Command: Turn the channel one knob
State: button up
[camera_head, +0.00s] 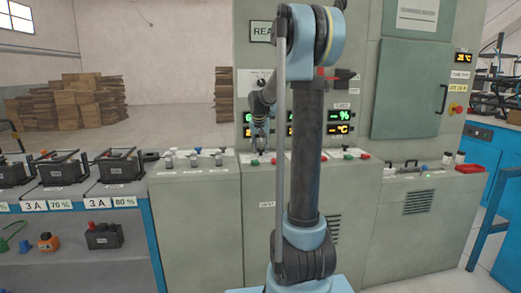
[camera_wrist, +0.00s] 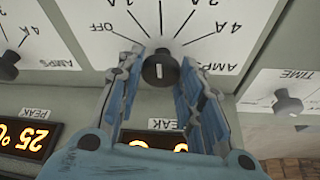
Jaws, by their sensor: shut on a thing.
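A round black knob (camera_wrist: 159,70) with a white line on its face stands on a pale dial panel (camera_wrist: 225,30) marked OFF, several amp values and AMPS. Its white line runs close to vertical in the wrist view. My gripper (camera_wrist: 160,62) has its two blue-grey fingers on either side of this knob and is shut on it. In the head view my gripper (camera_head: 260,132) is in front of the grey cabinet, left of my upright arm link. The knob is hidden there, and I cannot read a channel number.
Another amps knob (camera_wrist: 8,65) lies to the left and a time knob (camera_wrist: 288,103) to the right in the wrist view. Orange peak displays (camera_wrist: 25,138) sit below. A bench with batteries (camera_head: 62,168) stands at the left of the head view.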

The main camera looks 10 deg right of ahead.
jog(key=n+y, duration=0.1)
jog(key=n, duration=0.2)
jog(key=n+y, duration=0.1)
jog(key=n, duration=0.2)
jog(key=shift+w+d+y, duration=0.1)
jog(key=shift+d+y, duration=0.05)
jog(key=shift+y, duration=0.15)
jog(key=n+y, duration=0.1)
jog(key=n, duration=0.4)
jog(key=shift+d+n+g+y, duration=0.15)
jog(key=shift+n+g+y, duration=0.25)
jog(key=o, duration=1)
jog(key=shift+o, duration=0.2)
jog(key=v, duration=1.2)
jog(key=shift+w, duration=0.2)
